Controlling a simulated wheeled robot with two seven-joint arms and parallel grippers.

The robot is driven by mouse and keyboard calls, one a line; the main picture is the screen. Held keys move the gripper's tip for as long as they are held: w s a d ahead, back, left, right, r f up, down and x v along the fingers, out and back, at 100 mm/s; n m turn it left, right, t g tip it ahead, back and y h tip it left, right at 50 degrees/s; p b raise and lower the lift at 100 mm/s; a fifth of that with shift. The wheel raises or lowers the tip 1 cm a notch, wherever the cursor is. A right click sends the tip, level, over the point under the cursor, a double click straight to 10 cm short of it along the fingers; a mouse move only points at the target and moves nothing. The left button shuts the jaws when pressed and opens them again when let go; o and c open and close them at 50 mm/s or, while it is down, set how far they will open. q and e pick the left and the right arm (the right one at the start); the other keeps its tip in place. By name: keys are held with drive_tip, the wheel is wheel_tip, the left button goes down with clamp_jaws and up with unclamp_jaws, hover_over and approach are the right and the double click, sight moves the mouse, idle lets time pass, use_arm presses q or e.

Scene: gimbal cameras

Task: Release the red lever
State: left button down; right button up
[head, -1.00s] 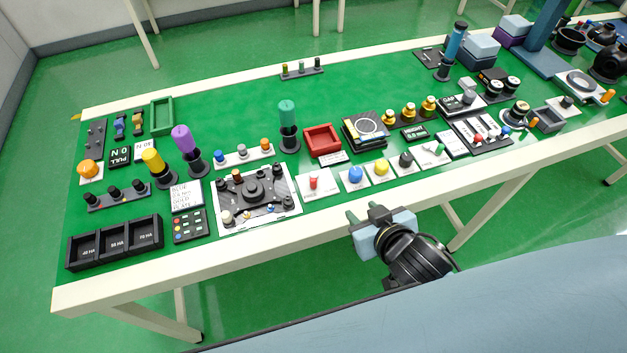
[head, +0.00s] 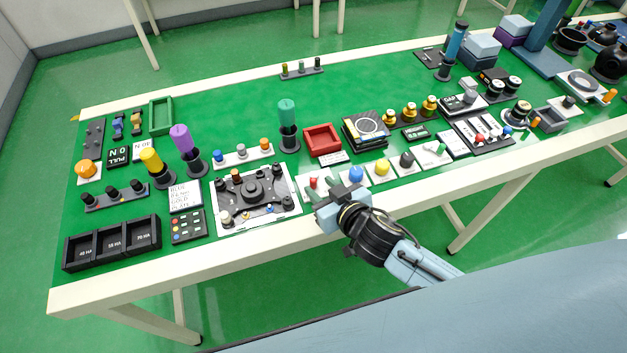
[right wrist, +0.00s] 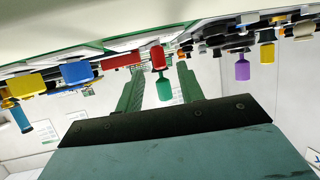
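The red lever (head: 313,183) stands on a small white plate at the front edge of the green table, partly hidden by my right gripper. My right gripper (head: 320,188) is open, with its fingertips close to the lever in the head view. In the right wrist view, which looks upside down, the two green fingers (right wrist: 160,78) are apart with nothing held between them. The red lever (right wrist: 158,55) shows just beyond the fingertips, lined up with the gap. I cannot tell whether a finger touches it. My left gripper is not in view.
A blue knob (head: 356,174) and a yellow knob (head: 382,168) stand just right of the lever. A white panel with a black mechanism (head: 283,208) lies to its left. A red tray (head: 322,139) and a green cylinder (head: 287,112) stand behind.

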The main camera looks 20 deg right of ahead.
sight(315, 182)
drive_tip(key=shift+x, duration=2.2)
